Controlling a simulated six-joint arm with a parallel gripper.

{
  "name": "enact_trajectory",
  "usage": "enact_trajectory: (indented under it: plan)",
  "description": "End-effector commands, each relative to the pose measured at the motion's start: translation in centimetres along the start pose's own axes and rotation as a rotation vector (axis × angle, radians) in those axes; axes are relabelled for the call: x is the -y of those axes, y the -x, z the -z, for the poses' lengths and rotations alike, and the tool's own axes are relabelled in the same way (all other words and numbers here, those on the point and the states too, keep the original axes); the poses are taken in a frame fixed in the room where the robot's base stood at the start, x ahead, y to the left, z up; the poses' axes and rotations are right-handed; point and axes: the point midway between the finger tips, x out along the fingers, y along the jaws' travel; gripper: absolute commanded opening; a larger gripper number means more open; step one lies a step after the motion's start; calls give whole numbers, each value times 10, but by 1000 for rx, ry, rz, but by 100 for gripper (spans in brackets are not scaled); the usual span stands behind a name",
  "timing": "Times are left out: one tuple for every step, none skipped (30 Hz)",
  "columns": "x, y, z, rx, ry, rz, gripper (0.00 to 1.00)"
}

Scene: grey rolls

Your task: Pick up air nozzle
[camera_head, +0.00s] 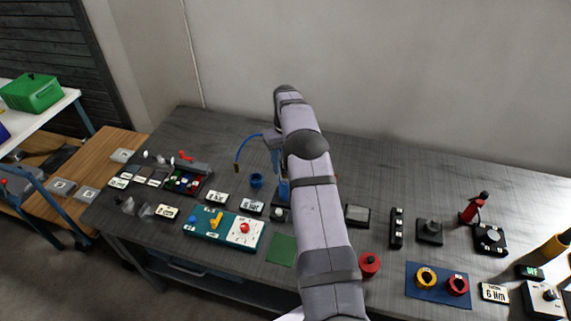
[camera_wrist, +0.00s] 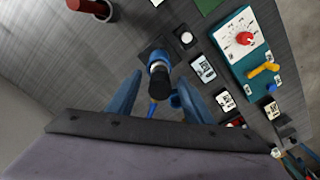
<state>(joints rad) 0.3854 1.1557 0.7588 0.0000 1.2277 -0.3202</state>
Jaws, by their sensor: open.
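A blue upright tool with a black top, which looks like the air nozzle (camera_wrist: 158,68), stands on the table in the wrist view. In the head view a blue part of it (camera_head: 284,190) shows beside my arm, which hides the rest. My gripper (camera_wrist: 158,77) is open, with one blue finger on each side of the tool's black top in the wrist view. I cannot tell whether either finger touches it. In the head view my gripper (camera_head: 276,163) points down above the table, partly behind my arm.
A teal panel (camera_head: 223,232) with a red knob is in front. To the right are a dark box (camera_head: 357,215), a red cylinder (camera_head: 369,264) and a joystick (camera_head: 429,232). The wall stands behind.

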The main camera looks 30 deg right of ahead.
Motion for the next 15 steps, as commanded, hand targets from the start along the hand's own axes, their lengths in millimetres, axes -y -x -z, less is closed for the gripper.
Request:
enact_trajectory:
  plan:
    - [0, -3, 0, 1, 0, 0, 46]
    - [0, -5, -1, 1, 0, 0, 46]
    - [0, -7, -1, 1, 0, 0, 46]
    - [0, -8, 0, 0, 0, 0, 46]
    - [0, -8, 0, 0, 0, 0, 46]
    - [0, -9, 0, 0, 0, 0, 46]
    - [0, -9, 0, -1, 0, 0, 46]
    - [0, -9, 0, -1, 0, 0, 46]
    - [0, -9, 0, -1, 0, 0, 46]
    - [0, -9, 0, -1, 0, 0, 46]
    - [0, -9, 0, -1, 0, 0, 44]
    - [0, -9, 0, -1, 0, 0, 34]
    - [0, -9, 0, -1, 0, 0, 27]
    - [0, -9, 0, -1, 0, 0, 20]
    - [0, -9, 0, -1, 0, 0, 11]
